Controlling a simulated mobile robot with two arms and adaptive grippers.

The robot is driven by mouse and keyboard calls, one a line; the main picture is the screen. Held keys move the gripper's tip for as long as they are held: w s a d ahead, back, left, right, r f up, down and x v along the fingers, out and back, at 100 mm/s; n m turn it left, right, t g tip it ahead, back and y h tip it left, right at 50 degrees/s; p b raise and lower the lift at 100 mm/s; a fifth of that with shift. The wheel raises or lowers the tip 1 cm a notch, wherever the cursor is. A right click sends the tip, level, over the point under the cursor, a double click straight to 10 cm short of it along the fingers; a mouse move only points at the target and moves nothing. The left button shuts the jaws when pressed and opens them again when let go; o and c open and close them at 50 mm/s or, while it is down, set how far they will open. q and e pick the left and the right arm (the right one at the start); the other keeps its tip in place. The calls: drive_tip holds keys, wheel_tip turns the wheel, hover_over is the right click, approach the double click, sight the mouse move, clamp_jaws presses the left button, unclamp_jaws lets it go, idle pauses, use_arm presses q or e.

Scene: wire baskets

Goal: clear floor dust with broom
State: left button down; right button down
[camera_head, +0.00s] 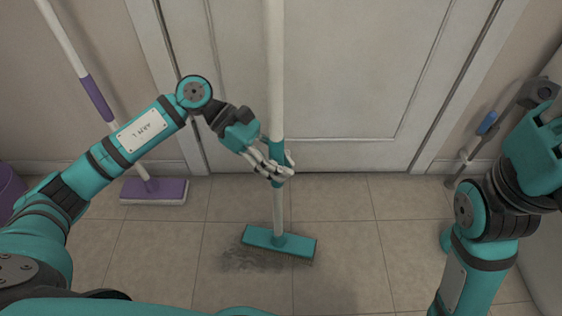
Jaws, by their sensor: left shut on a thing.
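The broom has a white pole (276,70) with a teal band and a flat teal head (280,242). It stands nearly upright, with its head on the tiled floor. My left gripper (281,168) is shut around the pole at the teal band, partway up. A dark grey patch of floor dust (250,260) lies on the tiles at the front left of the broom head and partly under it. My right arm is at the right side, and its gripper is not clearly visible.
A purple mop (155,190) leans on the wall at the left, beside a purple bucket (10,190). A white door (340,80) stands behind the broom. A long tool with a blue grip (487,123) leans at the right. Open tiles lie right of the broom head.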

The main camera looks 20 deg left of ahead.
use_arm(q)
drive_tip(key=shift+r, duration=0.1)
drive_tip(key=s, duration=0.1)
drive_tip(key=s+d, duration=0.1)
drive_tip(key=s, duration=0.1)
idle(0.3)
drive_tip(key=shift+s, duration=0.15)
drive_tip(key=shift+s+d, duration=0.2)
drive_tip(key=shift+s, duration=0.5)
drive_tip(key=shift+s+d, duration=0.2)
drive_tip(key=shift+s, duration=0.6)
drive_tip(key=shift+s+d, duration=0.25)
drive_tip(key=shift+s, duration=0.5)
drive_tip(key=shift+s+d, duration=0.2)
drive_tip(key=shift+s, duration=0.5)
drive_tip(key=shift+w, duration=0.15)
